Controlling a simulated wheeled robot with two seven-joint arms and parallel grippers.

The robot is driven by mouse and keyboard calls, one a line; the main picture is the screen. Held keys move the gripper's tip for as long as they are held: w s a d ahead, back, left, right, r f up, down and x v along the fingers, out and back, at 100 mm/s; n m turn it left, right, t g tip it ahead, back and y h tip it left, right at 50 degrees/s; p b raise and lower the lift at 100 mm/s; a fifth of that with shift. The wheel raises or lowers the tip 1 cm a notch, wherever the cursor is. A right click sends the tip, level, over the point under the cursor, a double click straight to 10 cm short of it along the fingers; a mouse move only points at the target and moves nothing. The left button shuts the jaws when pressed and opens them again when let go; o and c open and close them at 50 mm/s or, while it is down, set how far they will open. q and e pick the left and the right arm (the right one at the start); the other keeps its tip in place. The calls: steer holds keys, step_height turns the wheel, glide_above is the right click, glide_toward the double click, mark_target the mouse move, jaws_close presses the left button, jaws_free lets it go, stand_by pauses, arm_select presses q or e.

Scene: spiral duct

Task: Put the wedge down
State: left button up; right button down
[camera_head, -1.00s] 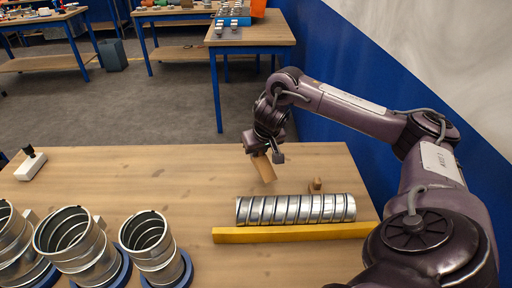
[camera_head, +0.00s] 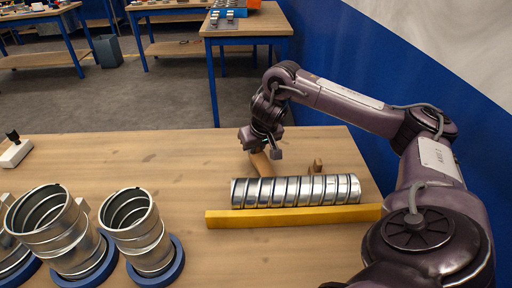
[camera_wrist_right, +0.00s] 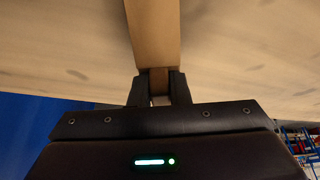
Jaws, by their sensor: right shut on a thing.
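The wedge (camera_head: 262,164) is a tan wooden piece held by my right gripper (camera_head: 260,150), which is shut on it. In the head view it hangs just behind the left part of the silver spiral duct (camera_head: 296,191); whether it touches the duct or the table I cannot tell. In the right wrist view the wedge (camera_wrist_right: 153,35) sticks out from between the dark fingers (camera_wrist_right: 158,88). A second small wooden block (camera_head: 317,166) stands behind the duct, further right. My left gripper is not in view.
A yellow bar (camera_head: 290,216) lies along the duct's near side on the wooden table (camera_head: 190,165). Several open metal duct pieces on blue rings (camera_head: 176,262) stand at the front left. A white object with a black knob (camera_head: 15,152) lies at the left edge. The table's middle left is clear.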

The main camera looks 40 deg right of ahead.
mark_target(260, 156)
steer(key=shift+f, duration=0.55)
steer(key=c, duration=1.3)
jaws_free()
steer(key=p+v, duration=0.2)
steer(key=v, duration=0.5)
steer(key=shift+w+r, duration=0.1)
steer(key=shift+s+r+p, duration=0.25)
steer(key=shift+r+p, duration=0.05)
steer(key=shift+p, duration=0.05)
